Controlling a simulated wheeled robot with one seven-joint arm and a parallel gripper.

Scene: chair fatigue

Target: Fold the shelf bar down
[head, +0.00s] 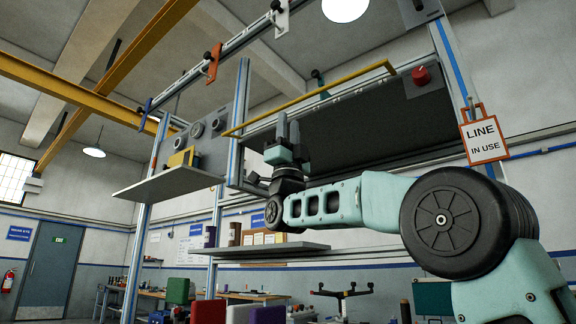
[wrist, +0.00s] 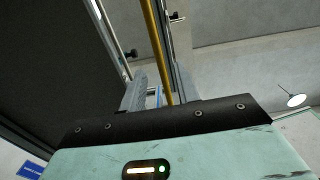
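The shelf bar is a long yellow bar (head: 335,88) across the front of the dark panel high in the head view, slanting up to the right. It also runs down the wrist view (wrist: 153,35), above and between my fingers. My gripper (head: 289,122) points upward with its fingertips close under the bar in the head view. In the wrist view my gripper (wrist: 159,92) shows a gap between its two fingers, with nothing visibly held. I cannot tell whether the fingertips touch the bar.
A grey side shelf (head: 170,184) sticks out left of my gripper. A "LINE IN USE" sign (head: 483,137) hangs on the right post. A red knob (head: 421,76) sits near the bar's right end.

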